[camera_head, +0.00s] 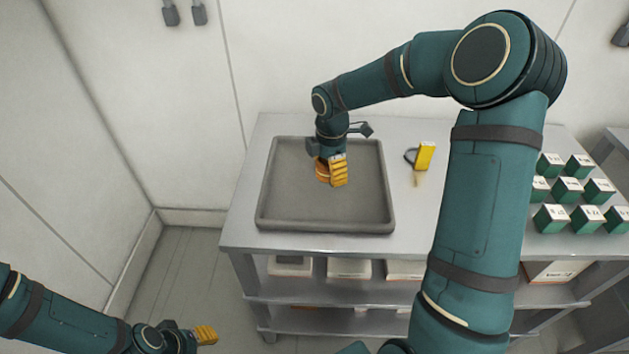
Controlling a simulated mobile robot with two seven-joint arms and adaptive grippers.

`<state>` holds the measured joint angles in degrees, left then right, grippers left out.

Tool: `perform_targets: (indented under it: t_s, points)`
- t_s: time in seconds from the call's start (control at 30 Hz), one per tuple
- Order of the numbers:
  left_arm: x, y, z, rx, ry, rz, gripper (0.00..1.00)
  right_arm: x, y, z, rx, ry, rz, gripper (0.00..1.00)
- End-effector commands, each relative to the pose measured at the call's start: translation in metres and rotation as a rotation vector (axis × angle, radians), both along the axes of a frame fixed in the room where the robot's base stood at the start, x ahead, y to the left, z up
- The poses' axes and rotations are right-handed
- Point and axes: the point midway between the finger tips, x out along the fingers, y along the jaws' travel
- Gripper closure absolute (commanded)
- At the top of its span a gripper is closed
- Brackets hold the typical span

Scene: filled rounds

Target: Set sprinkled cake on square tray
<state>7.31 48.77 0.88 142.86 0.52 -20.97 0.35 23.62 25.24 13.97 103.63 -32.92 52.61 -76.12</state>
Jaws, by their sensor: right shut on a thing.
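The square tray (285,210) is dark grey with a low rim and lies on the left part of the metal table. My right gripper (337,178) is over the middle of the tray, pointing down, shut on a small round orange-brown cake (321,171). Its yellow fingers hide much of the cake, and sprinkles are too small to make out. I cannot tell whether the cake touches the tray. My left gripper (207,335) is low at the bottom left, away from the table; its opening cannot be made out.
A yellow object with a dark loop (425,156) stands on the table right of the tray. Several green and white boxes (567,190) stand in rows at the right. The shelf below holds pale boxes (349,268). My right arm crosses the right half of the view.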

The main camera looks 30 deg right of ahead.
Motion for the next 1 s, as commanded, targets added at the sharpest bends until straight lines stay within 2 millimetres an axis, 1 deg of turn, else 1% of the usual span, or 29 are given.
perform_targets:
  t_s: [0.1,0.17,0.3,0.43,0.67,0.83,0.9,1.0]
  points:
    - [0.000,0.000,-0.001,0.000,0.001,-0.001,0.60,0.001,-0.001,-0.001,0.000,0.000,0.000,0.45]
    - [-0.001,0.000,-0.002,0.000,0.002,-0.002,0.60,0.001,-0.001,-0.007,0.000,0.001,0.000,0.45]
    - [-0.002,-0.001,-0.007,-0.001,0.005,-0.004,0.60,0.001,-0.001,-0.033,0.001,0.003,0.000,0.45]
    - [-0.003,-0.001,-0.010,-0.002,0.007,-0.006,0.60,0.001,-0.001,-0.053,0.000,0.001,0.001,0.45]
    - [-0.004,-0.001,-0.013,-0.002,0.010,-0.008,0.60,0.001,-0.001,-0.069,0.001,0.000,0.000,0.45]
    - [-0.006,-0.001,-0.017,-0.003,0.012,-0.010,0.60,0.001,-0.001,-0.093,0.001,0.002,0.000,0.45]
    - [-0.006,-0.001,-0.018,-0.003,0.013,-0.010,0.60,0.001,-0.001,-0.099,0.000,0.001,-0.001,0.45]
    - [-0.006,-0.001,-0.018,-0.003,0.014,-0.011,0.60,0.002,-0.001,-0.100,0.000,-0.002,-0.001,0.45]
